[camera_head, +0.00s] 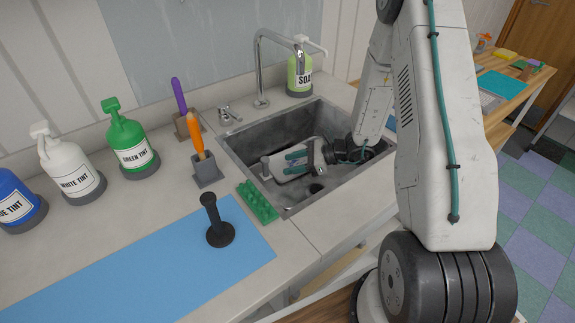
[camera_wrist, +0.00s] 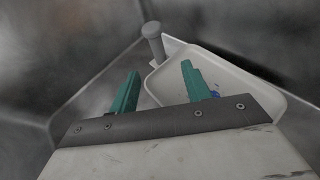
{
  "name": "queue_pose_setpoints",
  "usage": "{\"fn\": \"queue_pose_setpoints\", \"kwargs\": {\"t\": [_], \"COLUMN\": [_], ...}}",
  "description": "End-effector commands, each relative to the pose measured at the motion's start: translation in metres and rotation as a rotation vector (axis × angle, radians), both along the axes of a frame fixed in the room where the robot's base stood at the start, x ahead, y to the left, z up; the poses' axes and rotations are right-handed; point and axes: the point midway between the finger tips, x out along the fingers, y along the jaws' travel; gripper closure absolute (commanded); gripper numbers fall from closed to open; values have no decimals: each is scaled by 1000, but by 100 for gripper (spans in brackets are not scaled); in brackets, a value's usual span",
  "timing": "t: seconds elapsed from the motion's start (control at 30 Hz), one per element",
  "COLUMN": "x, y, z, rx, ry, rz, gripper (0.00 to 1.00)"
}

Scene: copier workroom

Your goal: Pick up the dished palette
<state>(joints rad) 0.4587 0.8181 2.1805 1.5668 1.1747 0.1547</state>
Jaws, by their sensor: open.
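The dished palette (camera_wrist: 250,85) is a shallow white tray with a raised rim, lying in the sink basin (camera_head: 240,146). In the head view its pale surface (camera_head: 281,164) shows partly behind my fingers. In the wrist view a grey round-topped post (camera_wrist: 152,32) stands at its far left corner; I cannot tell whether it is part of the palette. A small blue spot shows on the palette near my right finger. The palette's near edge is hidden by my gripper.
The sink walls surround my gripper closely, with the faucet (camera_head: 262,70) behind. A green spiky block (camera_head: 257,202) lies by the sink's left rim. Holders with orange (camera_head: 196,134) and purple tools, a black stand (camera_head: 215,222), tint bottles (camera_head: 131,145) and a soap bottle (camera_head: 299,75) stand on the counter.

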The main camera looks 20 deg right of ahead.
Motion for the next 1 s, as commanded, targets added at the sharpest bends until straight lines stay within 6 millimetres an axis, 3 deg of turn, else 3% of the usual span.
{"fn": "queue_pose_setpoints", "kwargs": {"t": [0.5,0.83,0.87,1.0], "x": [29,33,33,33], "y": [56,63,63,63], "z": [-21,-24,-24,-24], "rx": [0,-1,-1,-1], "ry": [2,0,0,0], "rz": [1,0,0,0], "gripper": [52,52,55,94]}}
